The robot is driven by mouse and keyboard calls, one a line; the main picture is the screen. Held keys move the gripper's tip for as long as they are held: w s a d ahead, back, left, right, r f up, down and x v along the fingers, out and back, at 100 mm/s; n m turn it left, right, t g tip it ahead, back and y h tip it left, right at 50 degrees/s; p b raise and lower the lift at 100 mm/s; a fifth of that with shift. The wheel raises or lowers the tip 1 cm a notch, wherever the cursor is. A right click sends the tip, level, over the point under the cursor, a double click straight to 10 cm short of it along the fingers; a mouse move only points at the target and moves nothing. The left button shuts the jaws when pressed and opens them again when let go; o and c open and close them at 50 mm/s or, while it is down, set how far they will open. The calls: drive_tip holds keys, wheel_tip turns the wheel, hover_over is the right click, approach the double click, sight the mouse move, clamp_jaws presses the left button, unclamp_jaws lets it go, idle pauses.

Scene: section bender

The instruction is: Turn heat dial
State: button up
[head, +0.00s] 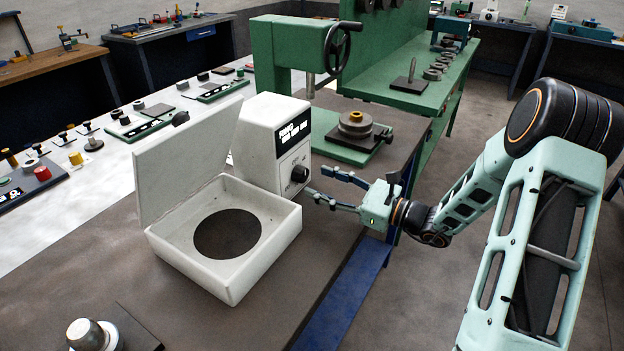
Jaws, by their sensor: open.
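The heat dial (299,174) is a small black knob on the right-hand face of a white control box (262,150). The box has a black label panel above the dial and is at the back of a white open-lidded tray unit (268,262) with a dark round plate inside. My gripper (316,182) is open, its two fingers pointing left toward the dial. One fingertip is close to the box face just below the dial. The other is higher and farther right. I cannot tell whether either finger touches the box. The dial looks clear of the fingers.
The raised lid (180,160) stands at the unit's left. A green press (290,50) with a handwheel and a green base (352,145) are behind. A metal cylinder (88,335) is at the front left. The brown bench top (110,240) is mostly clear in front.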

drive_tip(key=v, duration=0.8)
drive_tip(key=shift+d, duration=0.1)
